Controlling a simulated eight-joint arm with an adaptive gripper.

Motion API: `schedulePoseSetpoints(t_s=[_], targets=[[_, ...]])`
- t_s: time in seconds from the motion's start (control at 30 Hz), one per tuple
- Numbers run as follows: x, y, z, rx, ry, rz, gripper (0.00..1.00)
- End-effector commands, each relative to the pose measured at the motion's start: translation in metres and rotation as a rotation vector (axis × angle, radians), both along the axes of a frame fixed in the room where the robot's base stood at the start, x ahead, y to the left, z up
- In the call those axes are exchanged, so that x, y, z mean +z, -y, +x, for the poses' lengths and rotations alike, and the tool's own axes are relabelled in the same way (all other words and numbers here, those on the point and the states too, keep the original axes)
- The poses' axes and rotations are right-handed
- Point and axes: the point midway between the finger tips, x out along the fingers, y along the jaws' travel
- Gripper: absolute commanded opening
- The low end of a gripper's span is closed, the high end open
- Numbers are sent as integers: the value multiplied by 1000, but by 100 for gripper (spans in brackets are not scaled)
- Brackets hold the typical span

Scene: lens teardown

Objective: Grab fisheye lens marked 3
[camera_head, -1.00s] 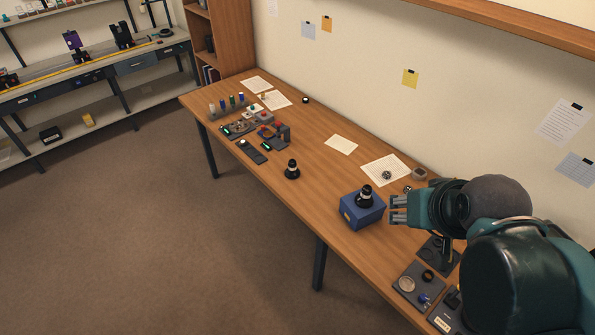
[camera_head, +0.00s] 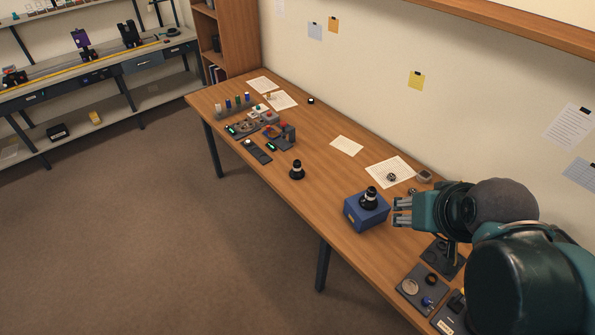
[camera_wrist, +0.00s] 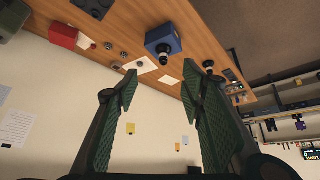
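A black lens with a pale ring (camera_head: 369,198) stands on a blue box (camera_head: 367,214) near the front edge of the wooden table. The lens (camera_wrist: 163,57) and the blue box (camera_wrist: 161,38) also show in the wrist view. Another black lens with a pale ring (camera_head: 297,170) stands on the table further left. I cannot read a number 3 on either lens. My gripper (camera_head: 401,211) is just right of the blue box, apart from it and pointing left. In the wrist view its green finger pads (camera_wrist: 160,88) are wide apart with nothing between them.
Trays with small parts (camera_head: 420,287) lie at the table's near right. A paper sheet (camera_head: 383,174) with a small round part on it lies behind the box. Instruments and small bottles (camera_head: 232,105) crowd the far left. The table between the lenses is mostly bare.

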Motion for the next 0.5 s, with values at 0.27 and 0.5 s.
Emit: schedulePoseSetpoints(t_s=[0.27,0.5], targets=[[6,-3,10,24,-11,-12,40],[18,-10,36,89,-41,-46,40]])
